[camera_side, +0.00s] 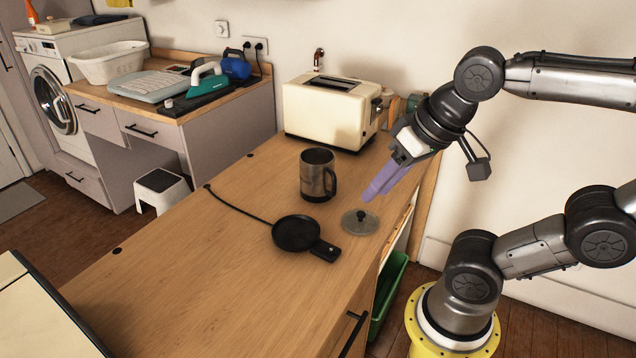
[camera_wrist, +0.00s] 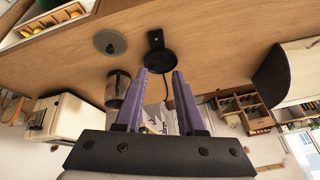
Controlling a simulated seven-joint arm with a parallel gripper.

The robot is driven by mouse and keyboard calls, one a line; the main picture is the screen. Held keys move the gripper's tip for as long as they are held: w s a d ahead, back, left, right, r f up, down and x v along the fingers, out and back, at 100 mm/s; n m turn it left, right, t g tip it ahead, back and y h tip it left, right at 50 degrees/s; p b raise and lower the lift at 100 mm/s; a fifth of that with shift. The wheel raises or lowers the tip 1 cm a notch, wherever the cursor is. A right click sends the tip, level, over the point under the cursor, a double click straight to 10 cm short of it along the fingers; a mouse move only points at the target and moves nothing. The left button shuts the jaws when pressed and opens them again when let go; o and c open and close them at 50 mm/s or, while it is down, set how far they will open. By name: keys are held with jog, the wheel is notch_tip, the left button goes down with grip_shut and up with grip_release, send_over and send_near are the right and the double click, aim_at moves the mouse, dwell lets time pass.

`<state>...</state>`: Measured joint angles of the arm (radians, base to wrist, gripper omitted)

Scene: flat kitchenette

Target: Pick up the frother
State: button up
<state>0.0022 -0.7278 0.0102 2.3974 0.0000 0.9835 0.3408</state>
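The frother is a dark metal jug (camera_side: 317,176) with a black handle, upright on the wooden counter in the side view. It also shows in the wrist view (camera_wrist: 117,88), left of my fingers and partly hidden by the left one. Its round black base (camera_side: 295,233) with a cord lies in front of it, and a glass lid (camera_side: 360,222) with a dark knob lies to the right. My gripper (camera_side: 372,194) has purple fingers and is above the counter, right of the jug and apart from it. In the wrist view the fingers (camera_wrist: 161,71) are spread with nothing held between them.
A cream toaster (camera_side: 332,112) stands behind the jug near the wall. The cord (camera_side: 238,205) runs left from the base across the counter. The front left of the counter is clear. A green bin (camera_side: 388,292) sits below the counter's right edge.

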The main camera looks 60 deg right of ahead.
jog(key=w+d+r+m+g, duration=0.1)
jog(key=w+d+r+m, duration=0.2)
jog(key=w+r+m, duration=0.3)
jog(key=m+g, duration=0.4)
jog(key=m, duration=0.5)
send_over(329, 181)
jog(key=f, duration=1.6)
jog(key=shift+w+d, duration=0.35)
jog(key=shift+w, duration=0.05)
jog(key=f, duration=0.5)
jog(key=shift+s+a+f, duration=0.1)
jog(key=shift+s, duration=0.3)
jog(key=shift+f, duration=0.6)
grip_shut()
jog(key=shift+w+r, duration=0.1)
